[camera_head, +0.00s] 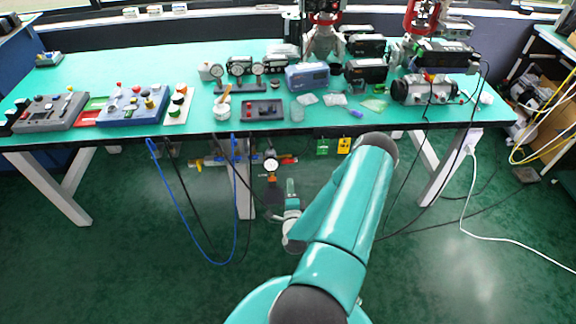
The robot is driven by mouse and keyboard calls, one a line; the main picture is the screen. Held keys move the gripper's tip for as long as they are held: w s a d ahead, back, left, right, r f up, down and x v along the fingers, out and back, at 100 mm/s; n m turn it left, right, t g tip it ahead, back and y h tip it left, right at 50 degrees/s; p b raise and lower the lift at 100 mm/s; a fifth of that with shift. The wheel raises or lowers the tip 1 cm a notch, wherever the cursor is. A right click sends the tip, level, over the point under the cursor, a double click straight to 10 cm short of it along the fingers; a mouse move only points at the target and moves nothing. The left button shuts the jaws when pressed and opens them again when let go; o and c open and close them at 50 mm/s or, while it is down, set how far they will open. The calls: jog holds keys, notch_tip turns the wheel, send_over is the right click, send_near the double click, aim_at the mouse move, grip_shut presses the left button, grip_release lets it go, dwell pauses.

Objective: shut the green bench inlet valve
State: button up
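Pipework (215,160) with small coloured fittings runs under the front edge of the green-topped bench (230,125). A round gauge (271,165) shows at its right end, with a small red part beside it. I cannot make out a green valve handle for certain at this size. My teal arm rises from the bottom middle, bends at the elbow and comes back down to the wrist. My gripper (275,188) appears as a small dark shape just below the gauge, in front of the pipework. I cannot tell whether it touches anything, or how its fingers stand.
A blue hose (236,220) and black cables loop down to the floor. White bench legs (445,170) stand either side. Control boxes and instruments cover the bench top. The front floor is clear.

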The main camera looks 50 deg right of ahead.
aim_at(288, 161)
jog(key=x, duration=1.1)
jog(key=shift+w+d, duration=0.2)
jog(key=shift+w, duration=0.05)
grip_shut()
